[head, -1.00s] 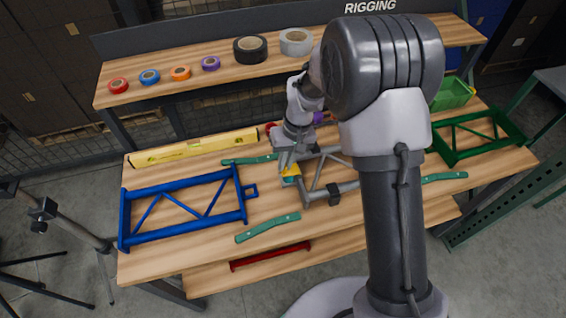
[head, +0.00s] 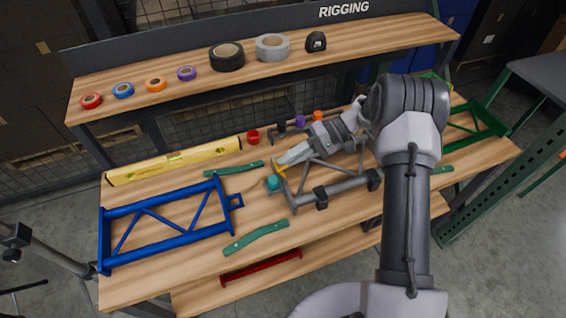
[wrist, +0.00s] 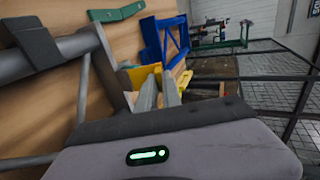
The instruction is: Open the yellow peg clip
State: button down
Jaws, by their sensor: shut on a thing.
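The yellow peg clip (head: 281,172) stands tilted up at the left end of the grey truss frame (head: 352,184). A teal peg (head: 273,183) shows just to its lower left. My gripper (head: 282,163) reaches in from the right, with its fingertips shut on the clip. In the wrist view, the yellow clip (wrist: 149,73) is at the tips of the two pale fingers of my gripper (wrist: 159,88). The fingers hide part of the clip.
A blue truss frame (head: 164,238) lies left of the grey one. Green straps (head: 256,237) lie nearby. A yellow level (head: 175,161) lies along the back left. Tape rolls (head: 227,57) stand on the rear shelf. A green frame (head: 468,134) is at right.

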jog(key=shift+w+d+f+g+y+b, duration=0.1)
jog(key=shift+d+f+g+y+b, duration=0.25)
jog(key=shift+y+b, duration=0.45)
jog(key=shift+w+d+f+g+y+b, duration=0.1)
jog(key=shift+w+d+f+y+b, duration=0.1)
jog(key=shift+d+y+b, duration=0.55)
jog(key=shift+w+d+f+g+y+b, duration=0.15)
jog(key=shift+f+g+y+b, duration=0.1)
jog(key=shift+y+b, duration=0.55)
jog(key=shift+s, duration=0.1)
jog(key=c, duration=1.5)
grip_release()
jog(key=shift+r, duration=0.15)
jog(key=shift+y, duration=0.25)
jog(key=r+p, duration=0.3)
jog(key=r, duration=0.1)
jog(key=shift+s, duration=0.25)
jog(key=s+p, duration=0.1)
jog(key=s, duration=0.4)
jog(key=s+d+p, duration=0.1)
jog(key=s+p, duration=0.1)
jog(key=s, duration=0.3)
jog(key=s+r+p, duration=0.1)
jog(key=s, duration=0.4)
jog(key=shift+d, duration=0.35)
jog(key=shift+s+f, duration=0.15)
jog(key=shift+s, duration=0.1)
